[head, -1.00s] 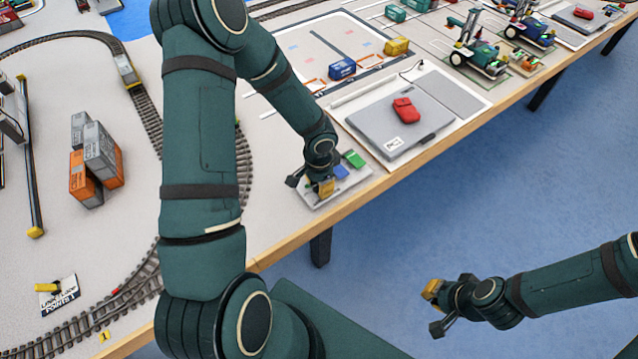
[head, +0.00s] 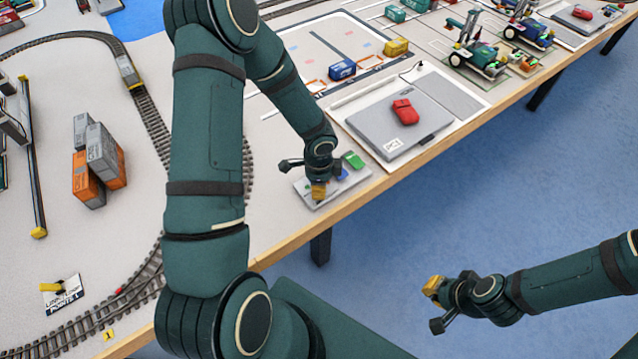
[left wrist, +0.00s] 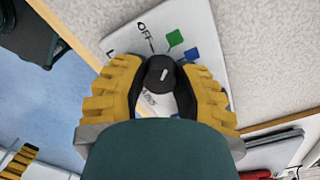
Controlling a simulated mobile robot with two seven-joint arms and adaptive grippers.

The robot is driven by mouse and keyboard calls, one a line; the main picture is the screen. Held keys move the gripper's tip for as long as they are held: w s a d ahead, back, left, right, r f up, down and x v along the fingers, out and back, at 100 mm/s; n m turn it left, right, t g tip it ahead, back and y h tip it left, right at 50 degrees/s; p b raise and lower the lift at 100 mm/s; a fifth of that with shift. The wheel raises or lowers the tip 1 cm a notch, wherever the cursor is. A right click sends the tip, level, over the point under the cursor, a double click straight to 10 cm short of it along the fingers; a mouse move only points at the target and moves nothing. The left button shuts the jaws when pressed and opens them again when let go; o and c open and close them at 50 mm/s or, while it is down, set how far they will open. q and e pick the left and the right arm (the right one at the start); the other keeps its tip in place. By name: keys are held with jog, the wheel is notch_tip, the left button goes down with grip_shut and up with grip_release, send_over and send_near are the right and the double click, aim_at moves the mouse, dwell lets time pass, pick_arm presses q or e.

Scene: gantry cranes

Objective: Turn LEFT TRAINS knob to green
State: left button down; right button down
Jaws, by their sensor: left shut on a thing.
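A pale knob panel (head: 308,192) lies near the table's front edge. My left gripper (head: 318,180) is over it, pointing down, and hides the knob in the head view. In the left wrist view the dark round knob (left wrist: 160,72) sits between my two yellow-padded fingers, which are shut on it. Its short white mark points roughly up the picture. My right gripper (head: 436,307) is open and empty, off the table above the blue floor.
A grey case (head: 400,120) with a red item (head: 405,111) on it lies just right of the panel. Curved train track (head: 150,125) and stacked containers (head: 98,165) are to the left. A POINTS plate (head: 64,294) with another knob is at the lower left.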

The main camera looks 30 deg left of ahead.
pick_arm(q)
jog(key=shift+m, duration=0.3)
jog(key=c, duration=0.6)
grip_release()
notch_tip(320, 180, up, 12)
dwell(0.6)
